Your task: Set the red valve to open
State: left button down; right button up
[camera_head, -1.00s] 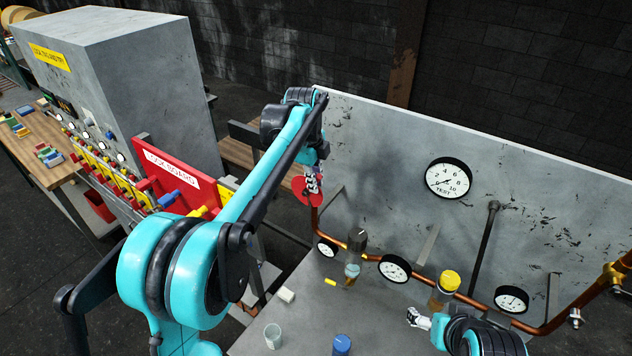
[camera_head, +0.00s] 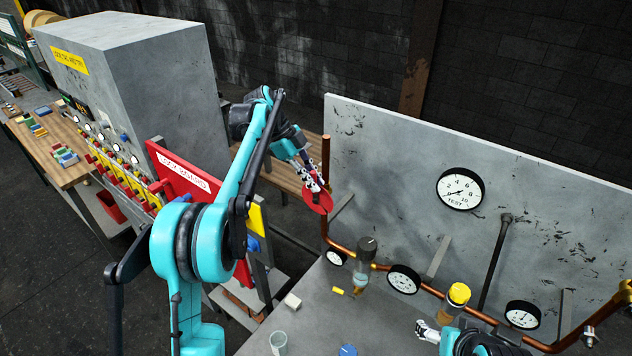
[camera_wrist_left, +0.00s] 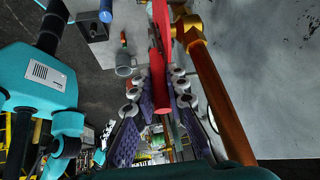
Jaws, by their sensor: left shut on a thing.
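The red valve (camera_head: 320,202) sits at the left end of the copper pipe, beside the left edge of the grey panel. My left gripper (camera_head: 314,184) is on it, reaching down from the upper left. In the left wrist view the red valve's bar (camera_wrist_left: 160,85) lies between the left gripper's fingers (camera_wrist_left: 157,92), next to a brass fitting and the pipe. The gripper is shut on the red valve. My right gripper (camera_head: 428,331) is low in the head view, away from the valve; its jaw gap is too small to judge.
The copper pipe (camera_head: 340,243) runs along the panel with several gauges. The red lock board (camera_head: 186,178) stands left of my left arm.

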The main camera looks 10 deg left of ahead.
dwell(0.4)
pick_arm(q)
jog(key=c, duration=1.5)
grip_release()
jog(key=shift+c, duration=0.2)
jog(key=shift+o, duration=0.2)
jog(key=shift+a, duration=0.1)
jog(key=v, duration=1.2)
jog(key=shift+w, duration=0.1)
